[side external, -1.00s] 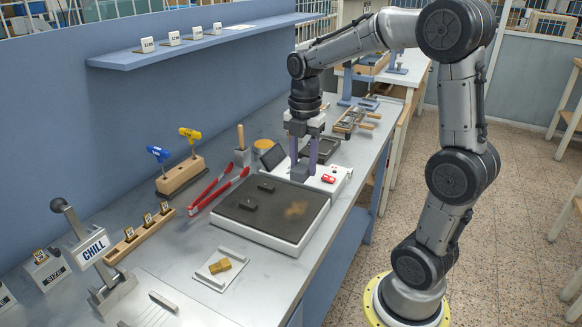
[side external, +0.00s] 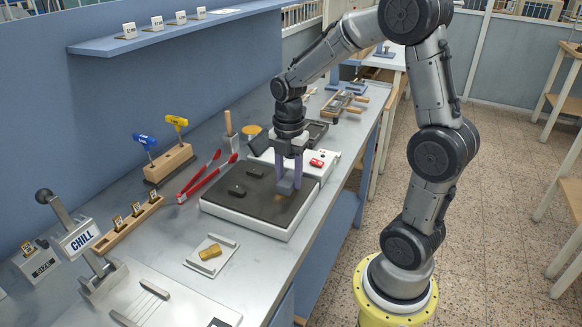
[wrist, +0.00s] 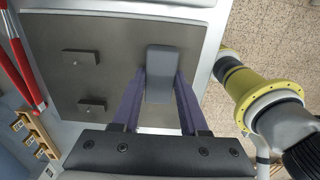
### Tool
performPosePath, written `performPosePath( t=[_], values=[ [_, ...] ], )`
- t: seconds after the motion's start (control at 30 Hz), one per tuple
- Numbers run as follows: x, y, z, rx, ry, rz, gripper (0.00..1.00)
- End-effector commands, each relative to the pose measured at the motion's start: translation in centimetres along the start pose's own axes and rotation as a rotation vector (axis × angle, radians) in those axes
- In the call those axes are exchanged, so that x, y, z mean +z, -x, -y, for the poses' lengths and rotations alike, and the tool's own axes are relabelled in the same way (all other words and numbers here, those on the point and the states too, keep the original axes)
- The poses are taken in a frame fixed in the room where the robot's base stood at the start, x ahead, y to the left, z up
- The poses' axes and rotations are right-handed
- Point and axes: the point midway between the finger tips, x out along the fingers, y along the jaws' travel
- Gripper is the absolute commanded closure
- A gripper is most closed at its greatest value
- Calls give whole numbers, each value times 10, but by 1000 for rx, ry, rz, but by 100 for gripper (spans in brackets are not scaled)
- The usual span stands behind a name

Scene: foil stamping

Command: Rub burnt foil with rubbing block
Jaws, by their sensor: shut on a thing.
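My gripper (side external: 287,184) is shut on a grey rubbing block (wrist: 160,70), one purple finger on each side. The block is over the right part of the dark plate (side external: 222,199), low at its surface; I cannot tell whether it touches. The brown burnt foil patch (side external: 278,198) shows only as a sliver below the block in the side view. The block and fingers hide the rest, and I cannot make it out in the wrist view.
Two small dark pieces (side external: 237,190) (side external: 256,171) sit on the plate's left part. Red-handled tongs (side external: 198,183) lie to its left. A small tray (side external: 193,263) with a gold piece is in front. A white unit with a red control (side external: 317,162) stands behind.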

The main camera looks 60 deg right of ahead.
Motion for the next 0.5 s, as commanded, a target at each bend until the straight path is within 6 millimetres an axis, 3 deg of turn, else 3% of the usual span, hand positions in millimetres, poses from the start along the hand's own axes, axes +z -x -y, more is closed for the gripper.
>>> performPosePath(
  t=[0.5],
  values=[
    [-48,-5,0,-3,4,-2,100]
  ],
)
